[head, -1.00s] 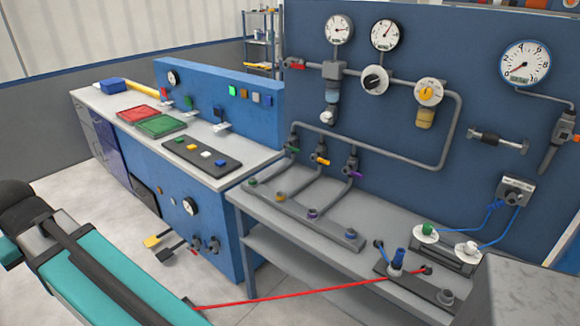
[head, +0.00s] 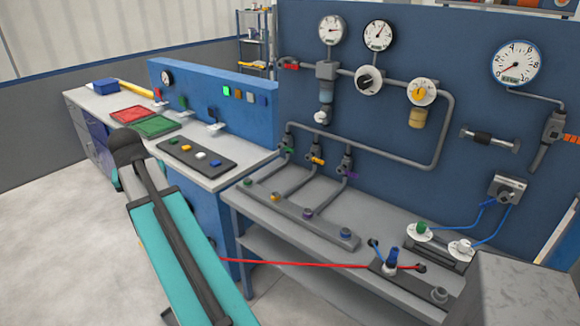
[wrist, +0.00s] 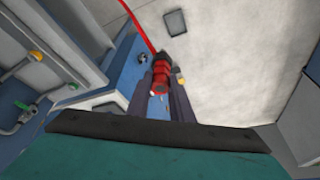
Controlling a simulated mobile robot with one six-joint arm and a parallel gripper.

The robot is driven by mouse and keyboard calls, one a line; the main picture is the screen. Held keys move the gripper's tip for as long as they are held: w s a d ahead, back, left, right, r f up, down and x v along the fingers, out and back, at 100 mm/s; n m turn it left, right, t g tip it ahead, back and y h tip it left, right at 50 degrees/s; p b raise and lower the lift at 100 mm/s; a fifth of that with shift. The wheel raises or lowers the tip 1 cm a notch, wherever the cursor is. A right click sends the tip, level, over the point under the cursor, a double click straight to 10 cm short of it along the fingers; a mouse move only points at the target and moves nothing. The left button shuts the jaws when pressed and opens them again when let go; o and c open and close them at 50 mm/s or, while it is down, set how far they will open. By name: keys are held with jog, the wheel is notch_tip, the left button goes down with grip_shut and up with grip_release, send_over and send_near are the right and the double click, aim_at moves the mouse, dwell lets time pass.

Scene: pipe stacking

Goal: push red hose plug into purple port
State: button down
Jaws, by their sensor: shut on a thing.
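My gripper (wrist: 161,88) is shut on the red hose plug (wrist: 160,76) in the wrist view, with a dark finger on each side of it. The red hose (wrist: 136,20) runs away from the plug there. In the head view the red hose (head: 295,264) stretches taut from a fitting on the bench to behind my arm; my gripper and the plug are hidden there. The purple port (head: 308,212) is on the grey manifold strip on the bench, between a yellow port (head: 276,197) and a blue port (head: 346,233). The plug is apart from it.
A purple valve handle (head: 350,174) is on the pipe above the purple port. The blue plug (head: 393,257) stands upright at the bench front. A blue console (head: 215,100) stands left of the bench. A grey block (head: 520,290) fills the lower right. The floor at left is clear.

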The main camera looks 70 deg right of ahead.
jog(key=s+d+m+g, duration=0.1)
jog(key=s+d+m, duration=0.1)
jog(key=s+d, duration=0.35)
jog(key=s+d+m, duration=0.2)
jog(key=d, duration=0.6)
jog(key=s+d+m+g, duration=0.2)
jog(key=s+d+m, duration=0.2)
jog(key=s+d, duration=0.6)
jog(key=s+d+m+g+h+p, duration=0.1)
jog(key=s+d+m, duration=0.4)
jog(key=s+d, duration=0.6)
jog(key=s, duration=0.7)
jog(key=shift+d+r+g, duration=0.25)
jog(key=shift+g, duration=0.15)
jog(key=shift+f, duration=0.1)
notch_tip(320, 180, down, 9)
jog(key=b, duration=0.6)
jog(key=shift+f+b, duration=0.3)
jog(key=shift+f, duration=1.35)
